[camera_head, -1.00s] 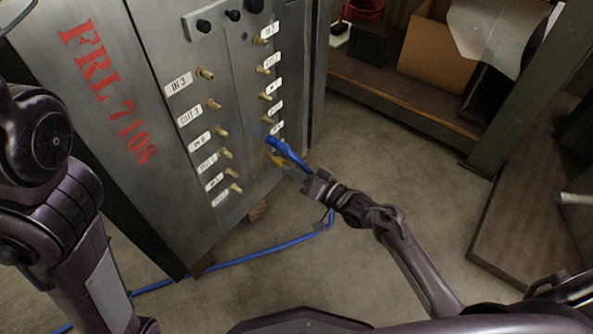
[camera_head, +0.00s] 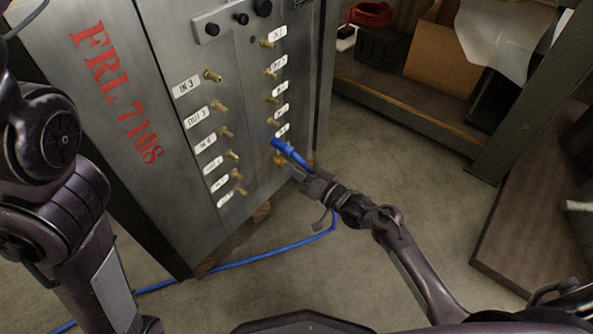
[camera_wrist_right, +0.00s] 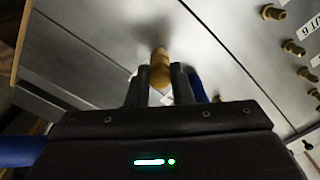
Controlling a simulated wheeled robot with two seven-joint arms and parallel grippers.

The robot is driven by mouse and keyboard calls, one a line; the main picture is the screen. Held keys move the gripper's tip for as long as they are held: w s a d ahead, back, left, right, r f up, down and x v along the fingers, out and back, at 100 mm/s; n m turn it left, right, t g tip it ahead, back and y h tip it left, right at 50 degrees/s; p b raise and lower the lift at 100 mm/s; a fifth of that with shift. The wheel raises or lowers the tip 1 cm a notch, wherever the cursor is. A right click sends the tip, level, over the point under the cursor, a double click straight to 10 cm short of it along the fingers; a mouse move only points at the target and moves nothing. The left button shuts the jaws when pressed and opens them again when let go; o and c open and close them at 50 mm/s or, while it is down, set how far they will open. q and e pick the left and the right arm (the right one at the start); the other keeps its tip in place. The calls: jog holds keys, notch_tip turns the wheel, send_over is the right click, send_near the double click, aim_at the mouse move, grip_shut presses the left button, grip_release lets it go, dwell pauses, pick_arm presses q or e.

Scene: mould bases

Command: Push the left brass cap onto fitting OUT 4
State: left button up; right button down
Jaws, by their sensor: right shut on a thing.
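A grey metal cabinet panel (camera_head: 192,130) carries two columns of brass fittings with white labels; I cannot read which label says OUT 4. My right gripper (camera_head: 290,166) is at the lower end of the right-hand column, close to the panel. It is shut on a small brass cap (camera_wrist_right: 160,70), which points at the panel in the right wrist view. The cap also shows as a yellow spot in the head view (camera_head: 279,160). I cannot tell whether it touches a fitting. My left arm is at the left edge; its gripper is out of view.
A blue hose end (camera_head: 287,149) sits right beside my right gripper, and its blue hose (camera_head: 275,251) runs along the floor. Other brass fittings (camera_head: 222,107) stick out to the left. A shelf (camera_head: 420,108) stands behind at the right. The floor between is clear.

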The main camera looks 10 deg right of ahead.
jog(key=shift+w+a, duration=0.1)
jog(key=shift+w, duration=0.05)
jog(key=shift+w+a, duration=0.2)
dwell(0.3)
jog(key=c, duration=0.8)
grip_release()
